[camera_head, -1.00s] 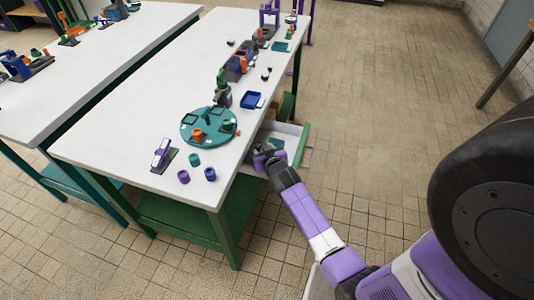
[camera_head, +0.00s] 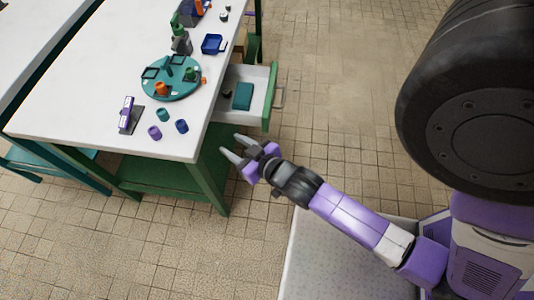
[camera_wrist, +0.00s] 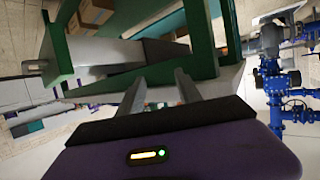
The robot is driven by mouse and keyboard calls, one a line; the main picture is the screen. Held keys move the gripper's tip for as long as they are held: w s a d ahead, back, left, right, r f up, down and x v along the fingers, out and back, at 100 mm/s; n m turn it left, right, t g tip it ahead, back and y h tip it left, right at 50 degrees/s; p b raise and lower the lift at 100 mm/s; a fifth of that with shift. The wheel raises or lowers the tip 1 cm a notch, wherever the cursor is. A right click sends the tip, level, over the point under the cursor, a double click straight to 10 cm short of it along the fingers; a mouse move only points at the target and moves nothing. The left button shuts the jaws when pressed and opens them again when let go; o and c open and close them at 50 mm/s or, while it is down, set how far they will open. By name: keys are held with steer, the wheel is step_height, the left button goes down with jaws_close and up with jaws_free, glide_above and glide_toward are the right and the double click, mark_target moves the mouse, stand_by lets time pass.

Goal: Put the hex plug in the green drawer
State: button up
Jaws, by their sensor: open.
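The green-fronted drawer (camera_head: 270,98) stands open at the table's right side in the head view. A teal block (camera_head: 243,96) and a small dark thing (camera_head: 227,93) lie inside it. I cannot tell whether the dark thing is the hex plug, and no other piece is clearly a hex plug. My gripper (camera_head: 231,146) is open, with nothing seen between its fingers, in front of the table's corner and nearer me than the drawer. In the wrist view the drawer's green front (camera_wrist: 60,48) is at upper left, apart from my fingers (camera_wrist: 160,86).
The white tabletop (camera_head: 85,85) holds a teal round tray (camera_head: 155,90) with orange and green parts. Purple (camera_head: 154,132), teal (camera_head: 162,115) and blue (camera_head: 181,126) pieces stand near the front edge. A blue bin (camera_head: 212,44) is farther back. Floor right of the drawer is clear.

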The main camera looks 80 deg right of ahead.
steer(key=s+a+r+n+t+y, duration=0.2)
steer(key=s+a+r+n+y, duration=0.3)
steer(key=s+a+r, duration=0.8)
steer(key=a+r+y, duration=0.1)
steer(key=a+r, duration=0.1)
steer(key=a, duration=0.1)
steer(key=shift+s+a+n+t+y, duration=0.15)
steer(key=shift+a+n+t+y, duration=0.15)
steer(key=shift+a+y, duration=0.1)
steer(key=shift+d, duration=0.1)
